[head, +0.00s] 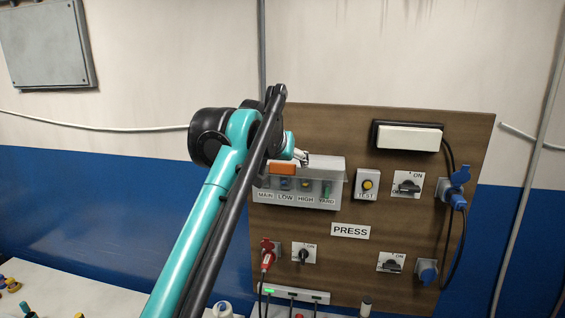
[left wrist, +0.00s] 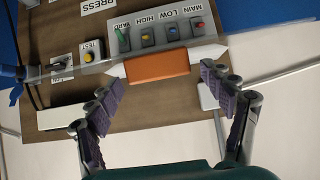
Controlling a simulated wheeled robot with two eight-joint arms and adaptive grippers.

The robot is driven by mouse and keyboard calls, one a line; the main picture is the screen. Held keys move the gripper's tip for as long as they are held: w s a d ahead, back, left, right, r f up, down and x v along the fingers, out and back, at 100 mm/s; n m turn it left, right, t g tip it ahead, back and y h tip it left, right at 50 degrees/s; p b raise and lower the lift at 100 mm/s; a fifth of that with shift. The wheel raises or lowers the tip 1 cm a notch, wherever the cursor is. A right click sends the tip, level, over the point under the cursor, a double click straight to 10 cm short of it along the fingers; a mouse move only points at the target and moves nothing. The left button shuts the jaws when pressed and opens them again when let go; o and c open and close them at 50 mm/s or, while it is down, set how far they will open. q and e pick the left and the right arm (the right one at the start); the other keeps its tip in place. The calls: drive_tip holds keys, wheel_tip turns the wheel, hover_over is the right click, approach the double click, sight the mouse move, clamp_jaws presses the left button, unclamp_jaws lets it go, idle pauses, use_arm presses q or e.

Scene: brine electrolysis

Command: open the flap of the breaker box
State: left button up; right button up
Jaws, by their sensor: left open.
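The breaker box (head: 328,169) is a pale grey box on the brown board, with a row of coloured switches labelled MAIN, LOW, HIGH and YARD; it appears upside down in the left wrist view (left wrist: 181,45). An orange grip block (head: 283,169) shows by its upper part, large in the left wrist view (left wrist: 158,67). A pale, see-through strip runs behind the block, seemingly the flap; how far it stands open I cannot tell. My left gripper (head: 302,156) is at the box; in the left wrist view its open purple-padded fingers (left wrist: 160,80) flank the block with gaps.
The TEST button (head: 367,185), rotary switches (head: 407,187) and blue plugs (head: 459,182) sit right of the box. A PRESS sign (head: 350,231) and a red plug (head: 267,255) are below. A white-fronted unit (head: 408,138) is at the upper right.

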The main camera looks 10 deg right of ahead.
use_arm(q)
drive_tip(key=v, duration=1.1)
drive_tip(key=shift+s+r, duration=0.25)
drive_tip(key=shift+s, duration=0.05)
drive_tip(key=shift+a, duration=0.1)
